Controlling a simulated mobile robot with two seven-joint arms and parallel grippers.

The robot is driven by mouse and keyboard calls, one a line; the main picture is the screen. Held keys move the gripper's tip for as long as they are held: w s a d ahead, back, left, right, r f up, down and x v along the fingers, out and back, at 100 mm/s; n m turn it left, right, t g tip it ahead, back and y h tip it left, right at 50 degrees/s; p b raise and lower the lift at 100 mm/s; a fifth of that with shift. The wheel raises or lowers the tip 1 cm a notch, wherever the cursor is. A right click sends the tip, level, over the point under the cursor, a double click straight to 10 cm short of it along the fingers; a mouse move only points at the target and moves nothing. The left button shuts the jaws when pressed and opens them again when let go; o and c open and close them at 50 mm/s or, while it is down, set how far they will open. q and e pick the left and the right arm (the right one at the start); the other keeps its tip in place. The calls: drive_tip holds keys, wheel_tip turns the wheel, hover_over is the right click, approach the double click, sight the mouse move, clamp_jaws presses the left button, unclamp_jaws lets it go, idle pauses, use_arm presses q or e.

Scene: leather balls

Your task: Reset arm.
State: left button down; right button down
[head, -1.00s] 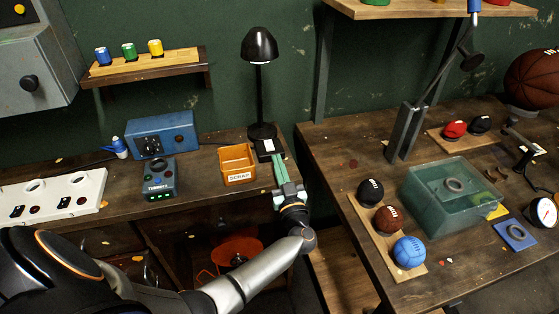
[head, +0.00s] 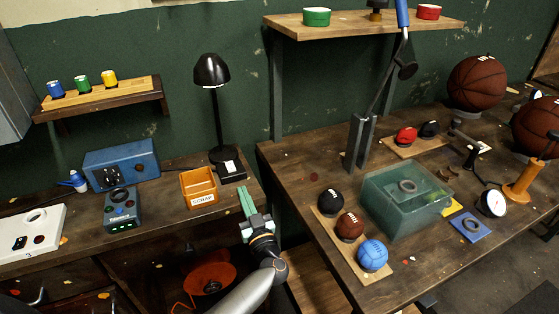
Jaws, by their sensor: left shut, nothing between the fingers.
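My left gripper (head: 247,201) shows in the head view with its pale green fingers together and nothing between them. It is over the right end of the left bench, just right of the orange SCRAP bin (head: 199,188) and below the base of the black lamp (head: 212,72). My left arm (head: 249,293) reaches up to it from the bottom edge. My right gripper is not in the picture. A black ball (head: 331,202), a brown ball (head: 350,227) and a blue ball (head: 373,255) sit in a row on a wooden strip (head: 327,226) on the right bench.
A teal translucent box (head: 395,217) stands beside the balls. A grey metal post (head: 360,141) rises behind it. Basketballs (head: 477,83) stand at the far right. A blue box (head: 121,165) and a control unit (head: 120,210) are on the left bench. A gap separates the benches.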

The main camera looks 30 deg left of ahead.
use_arm(q)
drive_tip(key=shift+d, duration=0.1)
drive_tip(key=s+d+f+m+t+h, duration=0.2)
drive_tip(key=s+d+f+m+h, duration=0.25)
drive_tip(key=d+h, duration=0.35)
drive_tip(key=s+d+f+m+t+h, duration=0.25)
drive_tip(key=s+d+m+h, duration=0.3)
drive_tip(key=d+h, duration=0.3)
drive_tip(key=s+f+m+g, duration=0.1)
drive_tip(key=s+f+g, duration=0.3)
drive_tip(key=s, duration=0.3)
drive_tip(key=s+f+g+h+p, duration=0.1)
drive_tip(key=s+f+g, duration=0.3)
drive_tip(key=s, duration=0.4)
drive_tip(key=shift+d+f+m+g, duration=0.35)
drive_tip(key=shift+d+f+m, duration=0.1)
drive_tip(key=shift+f, duration=0.15)
drive_tip(key=shift+s, duration=0.1)
